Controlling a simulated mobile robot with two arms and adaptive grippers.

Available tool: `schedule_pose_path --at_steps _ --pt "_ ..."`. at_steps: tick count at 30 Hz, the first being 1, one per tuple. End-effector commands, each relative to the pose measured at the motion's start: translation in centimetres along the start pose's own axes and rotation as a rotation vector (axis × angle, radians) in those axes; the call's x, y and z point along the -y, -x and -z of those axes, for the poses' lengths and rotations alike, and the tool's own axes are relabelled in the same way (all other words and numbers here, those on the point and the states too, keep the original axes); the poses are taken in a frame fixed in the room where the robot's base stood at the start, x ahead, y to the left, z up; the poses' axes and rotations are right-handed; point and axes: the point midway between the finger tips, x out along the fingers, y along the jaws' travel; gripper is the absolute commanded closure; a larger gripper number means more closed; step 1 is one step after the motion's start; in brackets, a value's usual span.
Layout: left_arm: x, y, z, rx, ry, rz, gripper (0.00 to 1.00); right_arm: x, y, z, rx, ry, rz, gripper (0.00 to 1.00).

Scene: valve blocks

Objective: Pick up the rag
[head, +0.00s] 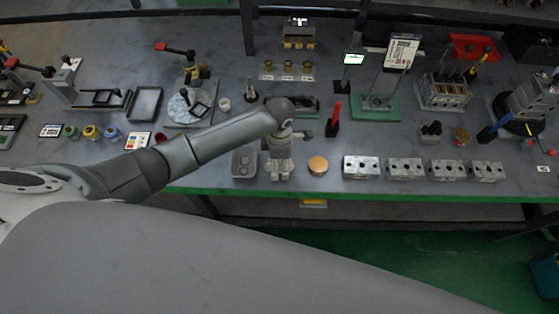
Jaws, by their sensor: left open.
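I cannot make out a rag for certain. A round tan-orange thing (318,165) lies near the front edge of the bench, and it is too small to tell what it is. My left arm reaches in from the left, and my left gripper (280,174) points down over the bench just left of that round thing. The gripper is open, with nothing visible in it. A grey tray with round parts (244,163) is just left of the gripper. My right gripper is not in view.
Several silver valve blocks (361,167) stand in a row along the front edge to the right. A red upright tool (334,117) and a green-based fixture (375,107) stand behind. The bench (385,141) is bare between the valve blocks and that fixture.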

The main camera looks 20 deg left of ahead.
Motion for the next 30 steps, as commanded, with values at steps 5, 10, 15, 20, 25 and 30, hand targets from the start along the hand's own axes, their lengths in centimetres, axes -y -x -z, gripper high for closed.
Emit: schedule_pose_path --at_steps 5,10,15,20,25,30 --pt "-0.04 -0.07 -0.02 0.001 0.000 -0.001 0.26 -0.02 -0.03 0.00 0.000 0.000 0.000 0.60" --pt "-0.04 -0.05 -0.02 0.000 0.000 -0.001 0.43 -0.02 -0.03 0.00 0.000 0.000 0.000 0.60" --pt "-0.04 -0.03 -0.01 0.000 0.000 -0.001 0.65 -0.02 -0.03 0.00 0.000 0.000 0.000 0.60" --pt "-0.05 -0.02 -0.01 0.000 0.000 -0.001 0.71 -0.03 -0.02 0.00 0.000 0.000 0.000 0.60" --pt "-0.06 0.02 -0.01 0.000 0.000 -0.001 0.71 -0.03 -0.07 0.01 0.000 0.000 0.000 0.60" --pt "-0.12 0.49 0.01 0.000 -0.001 -0.003 0.71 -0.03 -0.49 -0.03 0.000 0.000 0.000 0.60"
